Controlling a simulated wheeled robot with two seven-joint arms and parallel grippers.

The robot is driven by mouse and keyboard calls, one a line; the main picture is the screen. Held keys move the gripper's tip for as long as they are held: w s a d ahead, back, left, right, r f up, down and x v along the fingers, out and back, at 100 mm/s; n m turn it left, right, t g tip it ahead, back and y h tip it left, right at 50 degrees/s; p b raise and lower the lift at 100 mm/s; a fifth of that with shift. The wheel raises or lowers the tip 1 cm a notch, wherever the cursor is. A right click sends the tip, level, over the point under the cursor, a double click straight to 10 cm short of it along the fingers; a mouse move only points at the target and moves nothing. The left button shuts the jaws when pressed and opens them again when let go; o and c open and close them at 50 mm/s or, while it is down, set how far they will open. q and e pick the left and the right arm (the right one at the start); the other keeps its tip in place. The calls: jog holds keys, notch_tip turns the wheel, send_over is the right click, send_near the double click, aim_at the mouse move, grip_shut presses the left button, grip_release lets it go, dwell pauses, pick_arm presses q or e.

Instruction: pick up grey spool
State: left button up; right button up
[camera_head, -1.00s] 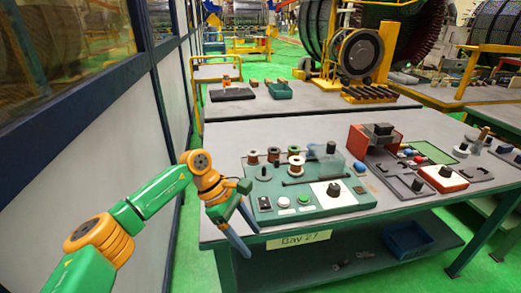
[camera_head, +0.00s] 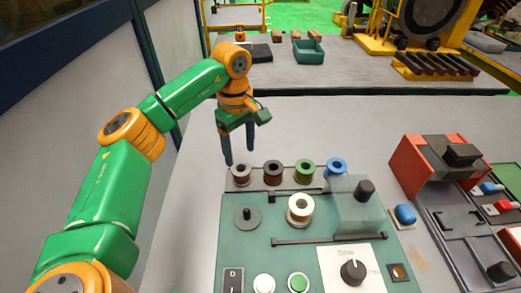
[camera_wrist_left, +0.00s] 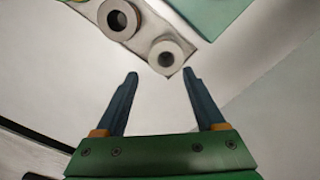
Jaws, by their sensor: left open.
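The grey spool (camera_head: 241,174) stands at the left end of a row of spools on a strip behind the green board. In the left wrist view the grey spool (camera_wrist_left: 166,57) shows from above, with a light flange and dark centre hole, just beyond the fingertips. My left gripper (camera_head: 239,157) points down close behind the grey spool in the head view. In the left wrist view its two fingers (camera_wrist_left: 160,74) are spread, with nothing between them. Whether a finger touches the spool cannot be told. My right gripper is not in view.
A brown spool (camera_head: 273,172), green spool (camera_head: 305,171) and blue spool (camera_head: 336,168) stand to the right. A cream spool (camera_head: 300,208) and dark peg (camera_head: 247,217) sit on the green board (camera_head: 235,248). Table left of the board is clear.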

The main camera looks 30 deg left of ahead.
aim_at(239, 166)
pick_arm(q)
jog(key=shift+w+f, duration=0.2)
jog(key=shift+f, duration=0.05)
jog(key=s+f+p, duration=0.1)
jog(key=s+f, duration=0.1)
jog(key=f, duration=0.1)
jog(key=shift+s+d+f+p, duration=0.15)
jog(key=shift+s+d+p, duration=0.05)
jog(key=shift+d+p, duration=0.2)
jog(key=shift+w+f, duration=0.2)
jog(key=shift+f, duration=1.05)
jog(key=shift+w+f, duration=0.1)
jog(key=shift+w, duration=0.1)
jog(key=c, duration=1)
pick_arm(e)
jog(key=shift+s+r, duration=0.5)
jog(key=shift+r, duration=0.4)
